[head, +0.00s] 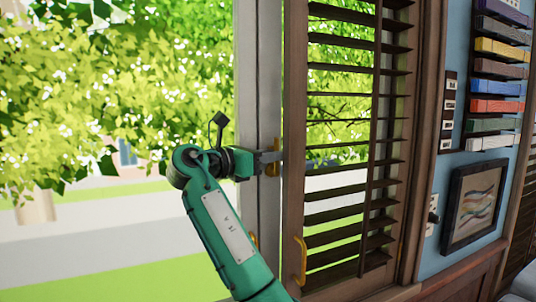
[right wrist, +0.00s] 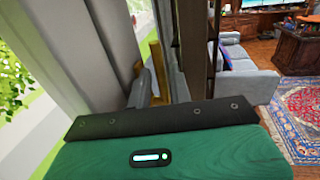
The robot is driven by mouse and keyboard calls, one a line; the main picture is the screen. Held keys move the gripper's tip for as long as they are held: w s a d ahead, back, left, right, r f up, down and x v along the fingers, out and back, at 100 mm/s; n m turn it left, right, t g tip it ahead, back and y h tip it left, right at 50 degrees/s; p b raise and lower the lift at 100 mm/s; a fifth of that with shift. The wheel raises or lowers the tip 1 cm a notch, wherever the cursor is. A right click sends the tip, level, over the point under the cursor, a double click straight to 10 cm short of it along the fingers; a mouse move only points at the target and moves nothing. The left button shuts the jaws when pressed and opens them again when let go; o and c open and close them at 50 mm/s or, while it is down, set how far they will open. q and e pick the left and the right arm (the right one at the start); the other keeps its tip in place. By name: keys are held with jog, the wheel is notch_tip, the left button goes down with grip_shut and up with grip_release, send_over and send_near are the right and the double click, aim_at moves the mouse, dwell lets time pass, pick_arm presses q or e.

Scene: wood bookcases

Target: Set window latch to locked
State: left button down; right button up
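A small gold window latch (head: 272,165) sits on the grey window frame (head: 267,75), beside the edge of the dark louvred shutter. My right gripper (head: 273,157) reaches it from the left, with its grey fingers overlapping the latch in the head view. The latch's lower part is partly hidden by the gripper. My left gripper is not in view.
The wooden shutter (head: 292,130) stands close to the right of the latch, with a gold handle (head: 300,262) low on it. A framed picture (head: 473,205) and coloured wall blocks are farther right. The right wrist view shows a grey sofa (right wrist: 248,75) and patterned rug (right wrist: 296,125).

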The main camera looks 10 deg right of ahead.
jog(key=shift+c, duration=0.7)
grip_shut()
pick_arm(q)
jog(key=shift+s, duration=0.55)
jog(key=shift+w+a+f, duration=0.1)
pick_arm(e)
jog(key=shift+a, duration=0.1)
